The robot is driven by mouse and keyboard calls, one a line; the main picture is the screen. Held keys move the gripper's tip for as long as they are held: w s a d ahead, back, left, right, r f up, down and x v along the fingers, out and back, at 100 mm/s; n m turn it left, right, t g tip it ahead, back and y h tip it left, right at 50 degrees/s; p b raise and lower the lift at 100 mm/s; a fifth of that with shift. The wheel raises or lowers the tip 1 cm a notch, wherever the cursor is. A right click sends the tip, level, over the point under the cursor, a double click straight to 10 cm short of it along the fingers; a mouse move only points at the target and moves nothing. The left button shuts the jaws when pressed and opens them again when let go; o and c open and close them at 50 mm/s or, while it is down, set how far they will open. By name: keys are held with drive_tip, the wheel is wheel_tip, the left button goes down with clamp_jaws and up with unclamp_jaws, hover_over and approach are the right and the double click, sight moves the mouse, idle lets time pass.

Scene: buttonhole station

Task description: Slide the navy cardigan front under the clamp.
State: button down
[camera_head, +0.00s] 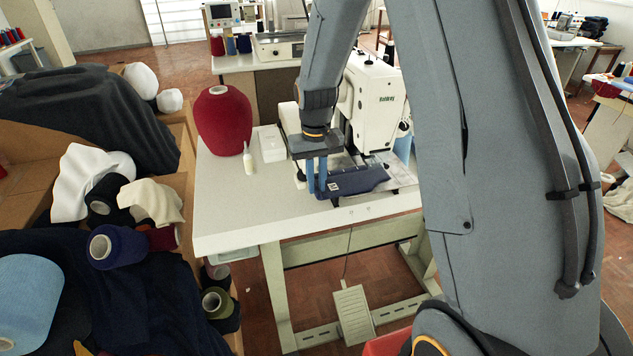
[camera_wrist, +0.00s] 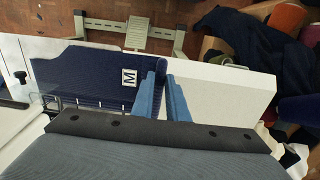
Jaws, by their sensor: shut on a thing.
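The navy cardigan front (camera_head: 362,179) is a flat dark blue knit piece with a white label marked M. It lies near the front right of the white table, in front of the sewing machine. My gripper (camera_head: 317,192) has blue fingers and is shut on the piece's left end. In the wrist view the cardigan front (camera_wrist: 85,72) extends left from my gripper (camera_wrist: 166,75), with the label close to the fingers. The clamp area (camera_head: 385,163) is under the machine head, beside the piece's far right part.
The white sewing machine (camera_head: 376,105) stands behind the piece. A red yarn cone (camera_head: 223,120), a small white bottle (camera_head: 248,160) and a white box (camera_head: 271,144) are on the table (camera_head: 225,205). The table's front left is clear. A foot pedal (camera_head: 353,315) is below.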

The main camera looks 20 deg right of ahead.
idle(0.4)
drive_tip(key=c, duration=1.7)
unclamp_jaws()
drive_tip(key=shift+o, duration=0.2)
drive_tip(key=shift+r+b, duration=1.05)
drive_tip(key=shift+r, duration=2.85)
drive_tip(key=shift+s, duration=0.15)
drive_tip(key=s+f+t, duration=0.1)
drive_tip(key=s+f, duration=0.1)
drive_tip(key=s, duration=1.7)
drive_tip(key=shift+s, duration=0.4)
